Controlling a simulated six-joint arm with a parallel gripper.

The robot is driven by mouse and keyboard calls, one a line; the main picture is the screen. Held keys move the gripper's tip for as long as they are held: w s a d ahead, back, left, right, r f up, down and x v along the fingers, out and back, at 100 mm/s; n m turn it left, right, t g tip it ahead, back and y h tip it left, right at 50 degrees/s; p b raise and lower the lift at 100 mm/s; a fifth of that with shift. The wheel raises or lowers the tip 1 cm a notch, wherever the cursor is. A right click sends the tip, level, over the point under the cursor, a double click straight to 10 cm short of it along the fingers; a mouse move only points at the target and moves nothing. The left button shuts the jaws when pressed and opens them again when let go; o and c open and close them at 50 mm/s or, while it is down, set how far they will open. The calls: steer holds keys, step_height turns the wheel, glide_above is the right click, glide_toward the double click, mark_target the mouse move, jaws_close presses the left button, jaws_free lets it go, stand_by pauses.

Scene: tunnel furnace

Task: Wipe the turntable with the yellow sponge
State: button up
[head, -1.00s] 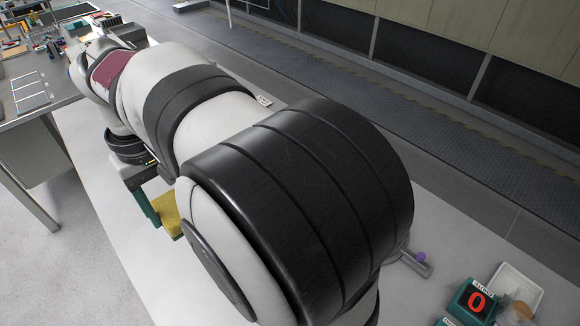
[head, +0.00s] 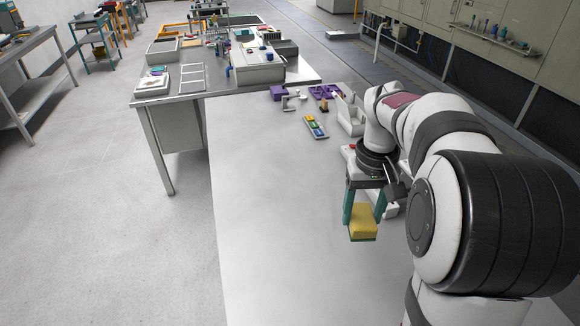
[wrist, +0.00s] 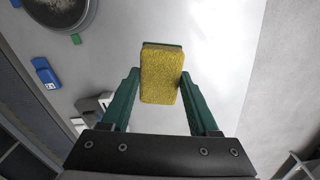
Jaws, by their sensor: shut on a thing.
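My gripper (head: 363,215) is shut on the yellow sponge (head: 362,224), held between its two green fingers. In the wrist view the sponge (wrist: 161,78) hangs past the fingertips of my gripper (wrist: 160,84), with a thin green layer at its far edge. The sponge appears to be above the white table.
A blue block (wrist: 45,72) lies beside the round thing, and a small green piece (wrist: 76,38) is at its rim. In the head view, a tray of coloured pieces (head: 315,127) and purple holders (head: 322,91) stand farther back. The left of the white table (head: 270,220) is clear.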

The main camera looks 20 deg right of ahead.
steer(key=s+d+f+m, duration=0.2)
steer(key=s+d+f, duration=0.15)
steer(key=d, duration=0.45)
steer(key=s+d+f+m, duration=0.15)
steer(key=s+d, duration=0.25)
steer(key=d, duration=0.4)
steer(key=s+d+f+m, duration=0.1)
steer(key=s+d+f, duration=0.3)
steer(key=s+d, duration=0.3)
steer(key=s+d+f+m, duration=0.2)
steer(key=s+d+f, duration=0.15)
steer(key=s, duration=0.45)
steer(key=shift+s+d+f, duration=0.1)
steer(key=shift+d+f, duration=0.05)
steer(key=shift+f, duration=1.2)
steer(key=shift+d+f, duration=0.1)
steer(key=shift+f, duration=1.25)
steer(key=shift+f, duration=1.05)
